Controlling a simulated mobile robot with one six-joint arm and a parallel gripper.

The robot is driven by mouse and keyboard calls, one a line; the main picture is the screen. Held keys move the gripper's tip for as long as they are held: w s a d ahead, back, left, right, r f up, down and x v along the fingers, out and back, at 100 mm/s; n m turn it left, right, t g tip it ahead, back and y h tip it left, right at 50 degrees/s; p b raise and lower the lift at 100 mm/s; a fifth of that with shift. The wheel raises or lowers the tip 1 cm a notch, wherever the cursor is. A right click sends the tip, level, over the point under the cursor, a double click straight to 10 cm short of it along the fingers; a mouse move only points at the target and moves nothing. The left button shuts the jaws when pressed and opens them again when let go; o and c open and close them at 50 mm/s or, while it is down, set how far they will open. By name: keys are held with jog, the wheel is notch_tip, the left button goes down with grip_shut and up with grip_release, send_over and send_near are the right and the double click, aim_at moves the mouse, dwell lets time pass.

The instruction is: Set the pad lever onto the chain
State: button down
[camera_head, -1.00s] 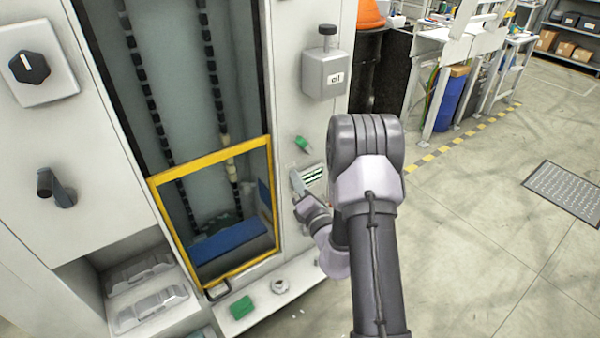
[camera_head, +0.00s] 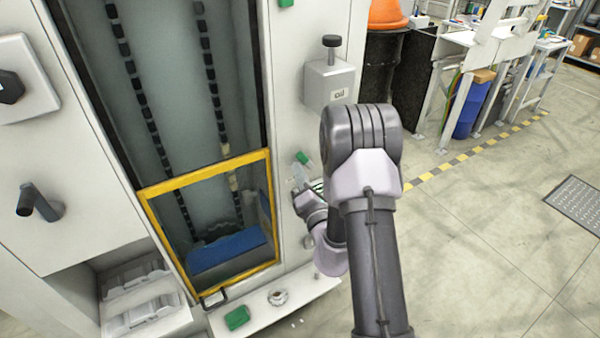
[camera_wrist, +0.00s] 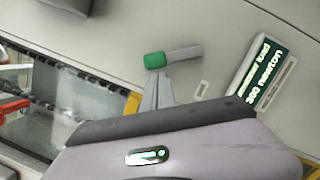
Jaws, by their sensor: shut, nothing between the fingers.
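The pad lever, a grey bar with a green grip (camera_head: 304,158), is on the white panel right of the window. In the wrist view its green end (camera_wrist: 155,61) points left and its grey bar lies almost level. My gripper (camera_head: 298,172) is shut and empty, just below the green grip. In the wrist view its fingertips (camera_wrist: 157,76) appear right under the green end; I cannot tell if they touch. The chain (camera_head: 146,97) hangs in two dark strands inside the cabinet, its lower part behind the yellow-framed window (camera_head: 204,171). No pad is clearly visible.
A display (camera_wrist: 262,80) reading "300 newton" sits right of the lever. An oil box (camera_head: 328,82) juts out above it. Below the window, a ledge (camera_head: 262,312) holds a green block (camera_head: 236,317) and a metal nut (camera_head: 278,297).

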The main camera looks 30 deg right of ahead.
aim_at(308, 159)
jog(key=shift+r, duration=0.15)
jog(key=shift+d+r+m+p, duration=0.15)
jog(key=shift+m+p, duration=0.25)
jog(key=shift+p, duration=0.45)
jog(key=r+m+p, duration=0.1)
jog(key=p, duration=0.2)
jog(key=d+r+m+g+p, duration=0.1)
jog(key=m+p, duration=0.1)
jog(key=p, duration=0.1)
jog(key=shift+r+p, duration=0.1)
jog(key=shift+p, duration=0.3)
jog(key=m+p, duration=0.1)
jog(key=p, duration=0.1)
jog(key=d+r+m+p, duration=0.1)
jog(key=p, duration=0.2)
jog(key=shift+d+m+g, duration=0.1)
jog(key=shift+m+g, duration=0.2)
jog(key=shift+m, duration=0.1)
jog(key=d+m+p, duration=0.2)
jog(key=m+p, duration=0.1)
jog(key=p, duration=0.1)
jog(key=d+m+g+p, duration=0.1)
jog(key=d+m+p, duration=0.1)
jog(key=m+p, duration=0.1)
jog(key=shift+w+d+y+p, duration=0.15)
jog(key=shift+d+y+p, duration=0.15)
jog(key=shift+d+p, duration=0.15)
